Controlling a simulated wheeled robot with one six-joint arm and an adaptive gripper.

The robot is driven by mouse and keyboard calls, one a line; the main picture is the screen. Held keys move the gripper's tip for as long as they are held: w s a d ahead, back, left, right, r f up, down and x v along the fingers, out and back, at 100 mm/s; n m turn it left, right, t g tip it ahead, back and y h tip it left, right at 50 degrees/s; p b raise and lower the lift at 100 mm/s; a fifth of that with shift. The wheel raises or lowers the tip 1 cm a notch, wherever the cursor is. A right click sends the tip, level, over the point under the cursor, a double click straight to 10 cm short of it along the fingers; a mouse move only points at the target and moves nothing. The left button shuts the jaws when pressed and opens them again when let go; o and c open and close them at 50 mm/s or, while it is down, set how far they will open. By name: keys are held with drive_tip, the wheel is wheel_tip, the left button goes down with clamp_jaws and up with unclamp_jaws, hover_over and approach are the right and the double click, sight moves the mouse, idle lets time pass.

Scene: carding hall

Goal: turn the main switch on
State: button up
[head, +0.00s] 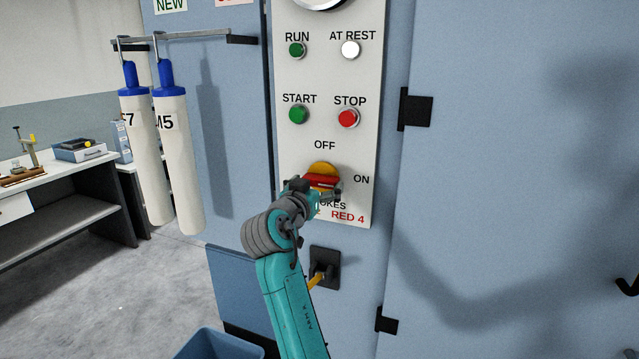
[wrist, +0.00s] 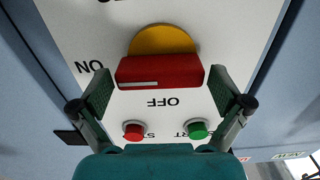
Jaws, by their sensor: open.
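The main switch has a yellow disc (head: 323,168) and a red bar handle (head: 321,180) on the light panel, between the OFF and ON labels. In the wrist view, which is upside down, the red handle (wrist: 165,72) lies level across the yellow disc (wrist: 163,40). A white line on the handle is at its ON-side end. My gripper (head: 318,190) is in front of the switch and hides its lower part in the head view. In the wrist view my gripper (wrist: 161,92) is open, one finger beyond each end of the handle, with gaps showing.
START (head: 298,115) and STOP (head: 348,118) buttons sit above the switch, with RUN (head: 297,49) and AT REST (head: 350,49) lamps higher. A yellow-handled latch (head: 325,268) is below. Two white cylinders (head: 178,160) hang left. A blue bin (head: 220,345) stands below.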

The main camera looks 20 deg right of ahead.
drive_tip(key=v, duration=1)
drive_tip(key=shift+s, duration=0.2)
drive_tip(key=shift+a, duration=0.15)
